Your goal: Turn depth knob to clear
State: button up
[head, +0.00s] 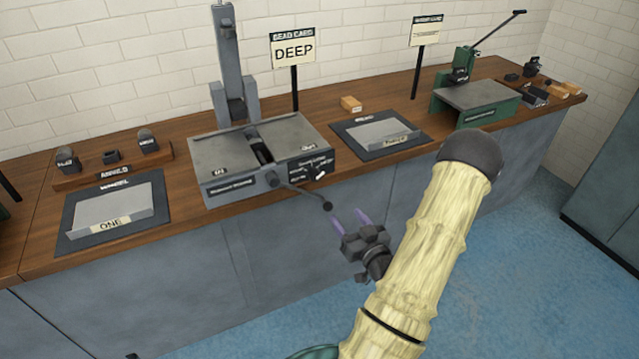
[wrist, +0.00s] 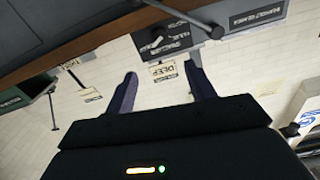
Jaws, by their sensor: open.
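The grey press (head: 260,150) stands on the bench at centre-left. A dark panel (head: 305,165) on the right of its front carries small white lettering and a small white pointer-like piece (head: 320,176), which looks like the depth knob; its setting is too small to read. The panel also shows in the wrist view (wrist: 175,36), upside down. A crank lever with a black ball end (head: 327,206) juts from the press front. My gripper (head: 350,218) is open and empty, in front of the bench, just right of the ball end and below the panel, touching neither.
A "DEEP" sign (head: 293,51) stands behind the press. Trays marked "ONE" (head: 112,215) and another (head: 380,134) flank it. A green machine (head: 475,100) with a long handle stands farther right. The blue floor (head: 530,270) in front is clear.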

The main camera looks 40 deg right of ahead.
jog(key=shift+w+b, duration=0.6)
jog(key=shift+b, duration=1.05)
jog(key=b, duration=0.4)
send_near(317, 178)
jog(key=x, duration=0.8)
jog(key=shift+w, duration=0.2)
jog(key=c, duration=1)
